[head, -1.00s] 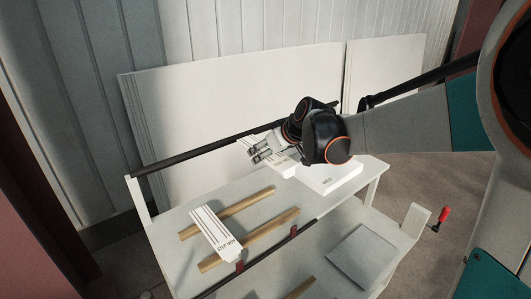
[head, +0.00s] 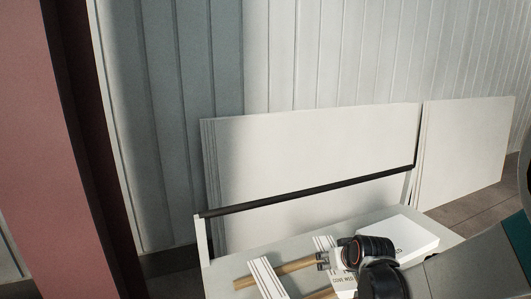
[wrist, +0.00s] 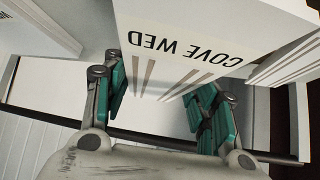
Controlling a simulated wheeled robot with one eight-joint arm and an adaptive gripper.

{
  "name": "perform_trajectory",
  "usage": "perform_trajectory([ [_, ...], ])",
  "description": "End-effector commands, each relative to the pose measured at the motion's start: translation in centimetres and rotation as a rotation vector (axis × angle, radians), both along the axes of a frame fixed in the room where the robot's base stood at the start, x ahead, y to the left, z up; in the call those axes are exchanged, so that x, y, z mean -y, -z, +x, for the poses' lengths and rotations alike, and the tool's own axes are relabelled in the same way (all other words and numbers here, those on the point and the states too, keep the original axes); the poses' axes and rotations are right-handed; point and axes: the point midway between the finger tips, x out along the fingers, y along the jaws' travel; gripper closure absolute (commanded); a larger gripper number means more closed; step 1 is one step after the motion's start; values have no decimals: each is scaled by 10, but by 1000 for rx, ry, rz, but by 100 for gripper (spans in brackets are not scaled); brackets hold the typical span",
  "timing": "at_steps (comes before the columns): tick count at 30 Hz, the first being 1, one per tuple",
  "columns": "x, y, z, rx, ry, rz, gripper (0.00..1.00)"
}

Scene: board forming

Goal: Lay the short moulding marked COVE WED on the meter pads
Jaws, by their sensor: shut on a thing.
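The short white moulding marked COVE WED (head: 343,282) is in my gripper (head: 323,262), at the bottom of the head view. In the wrist view the moulding (wrist: 185,30) fills the top middle, its lettering upside down and its grooved end toward me. The teal finger pads of my gripper (wrist: 162,100) stand on either side of it. In the head view a striped white part (head: 323,243) shows just behind the fingers and seems to belong to this moulding. I cannot tell how high it is held. I cannot pick out the meter pads.
The pale bench (head: 225,275) bears wooden strips (head: 262,279) with another striped white moulding (head: 264,277) across them. A white block (head: 408,237) lies right of my gripper. A dark rail (head: 310,190) runs along the back, before large leaning boards (head: 310,150).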

Motion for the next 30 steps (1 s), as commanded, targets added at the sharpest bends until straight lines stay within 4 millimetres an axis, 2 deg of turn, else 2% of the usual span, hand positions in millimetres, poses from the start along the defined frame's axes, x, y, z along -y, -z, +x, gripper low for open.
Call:
perform_trajectory([
  [3, -1, 15, -13, 10, 43, -1, 85],
  [10, 1, 30, -30, 25, 98, 3, 85],
  [23, 1, 32, -34, 28, 107, 3, 85],
  [30, 1, 32, -63, 28, 107, 3, 85],
])
